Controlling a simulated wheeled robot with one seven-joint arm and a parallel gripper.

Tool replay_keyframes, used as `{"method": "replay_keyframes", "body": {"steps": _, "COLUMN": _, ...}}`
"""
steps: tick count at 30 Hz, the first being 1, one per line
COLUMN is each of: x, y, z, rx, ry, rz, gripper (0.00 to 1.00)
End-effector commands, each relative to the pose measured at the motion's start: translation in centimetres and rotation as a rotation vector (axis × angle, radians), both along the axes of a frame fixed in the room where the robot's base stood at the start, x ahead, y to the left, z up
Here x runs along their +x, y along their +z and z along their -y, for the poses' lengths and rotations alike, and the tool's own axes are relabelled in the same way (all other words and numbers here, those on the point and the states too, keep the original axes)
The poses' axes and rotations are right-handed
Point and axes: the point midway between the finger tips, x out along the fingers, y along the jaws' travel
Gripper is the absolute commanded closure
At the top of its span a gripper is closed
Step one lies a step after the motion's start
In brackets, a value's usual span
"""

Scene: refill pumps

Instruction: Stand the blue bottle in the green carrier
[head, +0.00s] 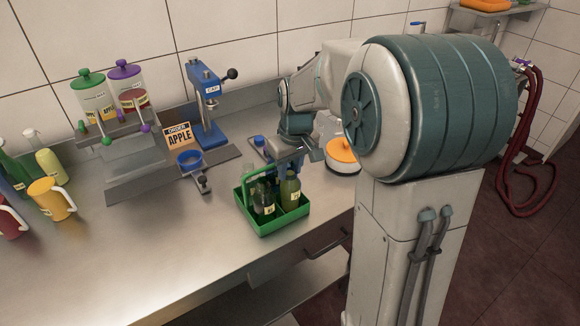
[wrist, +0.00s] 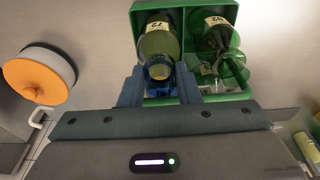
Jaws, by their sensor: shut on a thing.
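The green carrier (head: 269,229) stands on the steel counter near its front edge. It also shows in the wrist view (wrist: 242,48), with a divider between compartments. My gripper (wrist: 159,88) is over the carrier's near side, its blue fingers shut on the neck of a bottle (wrist: 157,42). This bottle has yellow-green contents, a pale label and blue around its neck. Its body is inside the left compartment in the wrist view; whether its base touches the floor is hidden. In the head view, an olive-coloured bottle (head: 290,191) and a darker bottle (head: 263,200) show inside the carrier.
A white pot with an orange lid (head: 342,149) stands right of the carrier. A blue press (head: 207,110), a blue ring clamp (head: 189,160) and an APPLE sign (head: 179,138) are behind left. A yellow jug (head: 50,199) stands far left. The front-left counter is clear.

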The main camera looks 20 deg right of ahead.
Motion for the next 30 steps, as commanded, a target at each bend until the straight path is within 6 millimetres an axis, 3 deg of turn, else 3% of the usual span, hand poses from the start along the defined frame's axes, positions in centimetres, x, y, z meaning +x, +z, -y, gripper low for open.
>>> {"method": "replay_keyframes", "body": {"steps": 12, "x": 0.0, "y": -0.6, "z": 0.0, "rx": 0.0, "ry": 0.0, "rz": 0.001, "gripper": 1.0}}
{"method": "replay_keyframes", "body": {"steps": 13, "x": 0.0, "y": -0.6, "z": 0.0, "rx": 0.0, "ry": 0.0, "rz": 0.001, "gripper": 0.62}}
{"method": "replay_keyframes", "body": {"steps": 15, "x": 0.0, "y": -0.5, "z": 0.0, "rx": 0.0, "ry": 0.0, "rz": 0.001, "gripper": 0.45}}
{"method": "replay_keyframes", "body": {"steps": 24, "x": 0.0, "y": -0.5, "z": 0.0, "rx": 0.0, "ry": 0.0, "rz": -0.001, "gripper": 0.45}}
{"method": "replay_keyframes", "body": {"steps": 30, "x": 0.0, "y": 1.4, "z": 0.0, "rx": 0.0, "ry": 0.0, "rz": 0.001, "gripper": 0.45}}
